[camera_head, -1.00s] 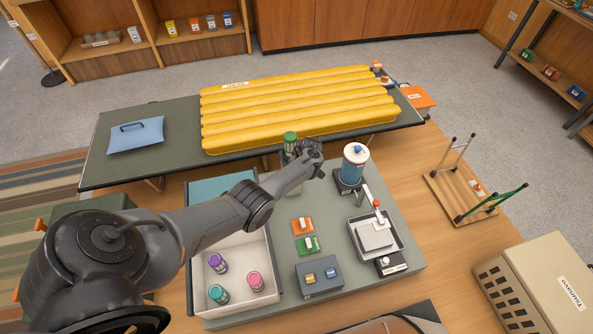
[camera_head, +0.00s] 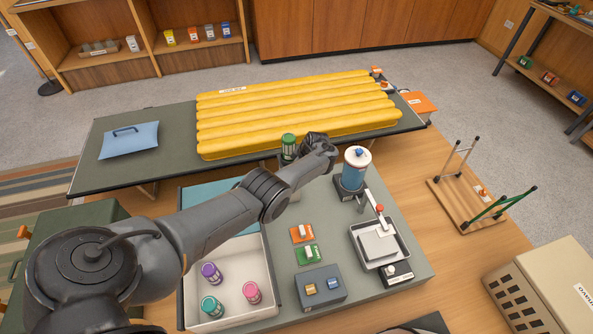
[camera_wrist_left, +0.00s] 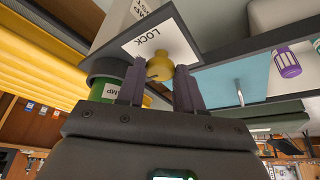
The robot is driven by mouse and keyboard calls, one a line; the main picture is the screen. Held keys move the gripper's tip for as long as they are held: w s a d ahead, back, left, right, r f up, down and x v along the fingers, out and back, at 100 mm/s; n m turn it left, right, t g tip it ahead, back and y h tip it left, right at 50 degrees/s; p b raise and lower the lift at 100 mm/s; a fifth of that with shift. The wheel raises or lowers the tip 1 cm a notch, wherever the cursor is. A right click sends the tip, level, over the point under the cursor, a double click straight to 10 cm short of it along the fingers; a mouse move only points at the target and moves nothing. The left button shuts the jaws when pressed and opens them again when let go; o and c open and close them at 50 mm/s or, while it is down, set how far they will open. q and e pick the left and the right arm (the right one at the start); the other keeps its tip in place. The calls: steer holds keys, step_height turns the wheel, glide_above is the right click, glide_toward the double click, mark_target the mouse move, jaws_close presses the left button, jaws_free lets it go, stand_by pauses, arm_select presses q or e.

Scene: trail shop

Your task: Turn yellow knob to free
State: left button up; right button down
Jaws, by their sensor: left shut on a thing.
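The yellow knob (camera_wrist_left: 160,68) sits on a grey unit in the left wrist view, beside a white LOCK label (camera_wrist_left: 150,43). The two dark fingers of my left gripper (camera_wrist_left: 160,86) stand on either side of the knob and are shut on it. A green-topped canister (camera_wrist_left: 108,90) is just left of the fingers. In the head view the same green canister (camera_head: 288,146) stands behind my left wrist, and the knob and fingertips are hidden there by my arm. My right gripper is in neither view.
A white tray (camera_head: 269,262) with several capped jars lies near my forearm. A blue cylinder (camera_head: 355,170) stands right of my wrist. A grey box (camera_head: 321,293) is in front. A yellow air mattress (camera_head: 295,115) lies on the table behind.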

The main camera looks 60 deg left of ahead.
arm_select(q)
steer(key=o, duration=1)
steer(key=shift+o, duration=0.2)
steer(key=p+v, duration=0.5)
steer(key=v, duration=0.5)
steer(key=shift+d+r, duration=0.25)
steer(key=shift+r, duration=0.05)
steer(key=shift+w, duration=0.15)
